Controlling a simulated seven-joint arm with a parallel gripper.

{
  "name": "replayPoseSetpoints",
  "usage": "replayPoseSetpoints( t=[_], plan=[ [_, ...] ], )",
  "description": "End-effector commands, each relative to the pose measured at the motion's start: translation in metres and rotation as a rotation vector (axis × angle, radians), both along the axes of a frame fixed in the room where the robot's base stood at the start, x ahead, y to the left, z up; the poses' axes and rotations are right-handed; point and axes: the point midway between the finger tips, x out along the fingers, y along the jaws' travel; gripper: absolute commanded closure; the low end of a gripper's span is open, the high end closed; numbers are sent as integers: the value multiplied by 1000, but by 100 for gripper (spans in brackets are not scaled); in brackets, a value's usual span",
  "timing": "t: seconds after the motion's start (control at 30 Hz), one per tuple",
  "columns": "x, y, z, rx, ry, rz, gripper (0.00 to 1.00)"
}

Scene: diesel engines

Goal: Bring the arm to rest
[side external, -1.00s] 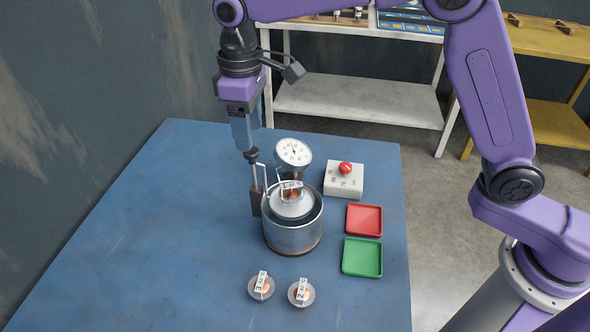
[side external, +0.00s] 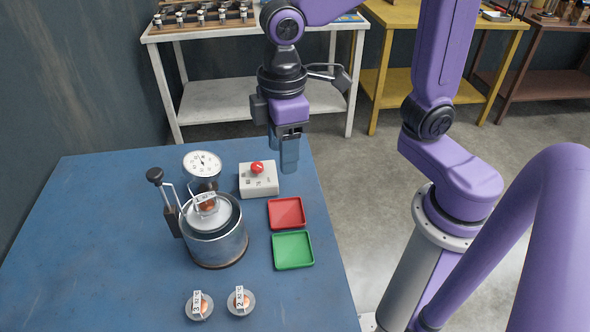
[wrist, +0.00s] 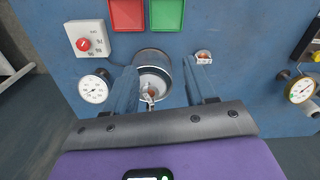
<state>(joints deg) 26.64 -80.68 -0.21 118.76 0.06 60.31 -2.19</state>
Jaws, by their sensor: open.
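The round metal tester pot (side external: 218,248) stands on the table with a labelled nozzle (side external: 207,204) on top. Its pump lever, with a black knob (side external: 155,175), leans to the left, clear of my gripper. A white dial gauge (side external: 203,163) rises behind the pot.
A red tray (side external: 287,212) and a green tray (side external: 293,250) lie right of the pot. Two labelled nozzles (side external: 199,306) (side external: 241,301) stand in front. The wrist view shows another gauge (wrist: 301,89) at its right edge. Shelves (side external: 215,100) stand behind. The table's left side is clear.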

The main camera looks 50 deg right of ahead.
Motion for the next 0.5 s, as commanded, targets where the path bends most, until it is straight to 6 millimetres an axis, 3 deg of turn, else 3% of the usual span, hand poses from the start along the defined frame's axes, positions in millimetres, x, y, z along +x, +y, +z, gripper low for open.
replayPoseSetpoints(
  t=[0.3, 0.5],
  plan=[
    [-83, -77, -22, 7, -3, 79, 45],
    [-113, -106, -34, 9, -4, 108, 45]
  ],
)
